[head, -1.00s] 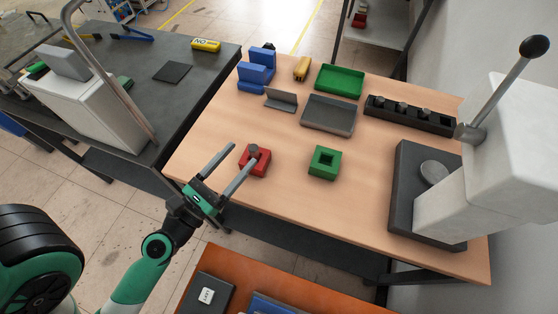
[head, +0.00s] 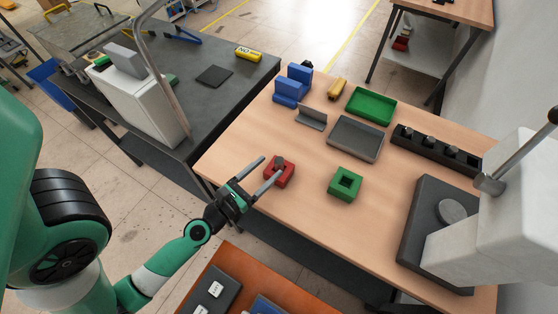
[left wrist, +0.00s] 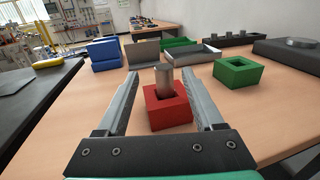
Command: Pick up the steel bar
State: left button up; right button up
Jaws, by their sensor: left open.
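A short grey steel bar (head: 279,161) stands upright in the red block (head: 285,179) on the wooden table. In the left wrist view the steel bar (left wrist: 163,78) rises out of the opening of the red block (left wrist: 168,110). My left gripper (head: 271,166) is open and empty, at the front left edge of the table, with its fingers pointing towards the red block. In the left wrist view the bar appears between the two fingers, beyond them or level with their tips; I cannot tell which. My right gripper is not in view.
A green block (head: 345,184) with a square opening stands right of the red block. Behind are a grey tray (head: 355,138), a green tray (head: 369,105) and a black rack (head: 437,149) holding several metal pieces. A white lever press (head: 490,225) stands at the right.

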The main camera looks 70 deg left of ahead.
aim_at(276, 164)
pick_arm(q)
jog(key=p+x, duration=0.1)
jog(key=x, duration=0.3)
jog(key=shift+w+d+f+p, duration=0.15)
jog(key=shift+w+p, duration=0.1)
jog(key=shift+p, duration=0.15)
jog(key=shift+w+f, duration=0.1)
jog(key=shift+w, duration=0.25)
jog(key=shift+c, duration=0.4)
grip_shut()
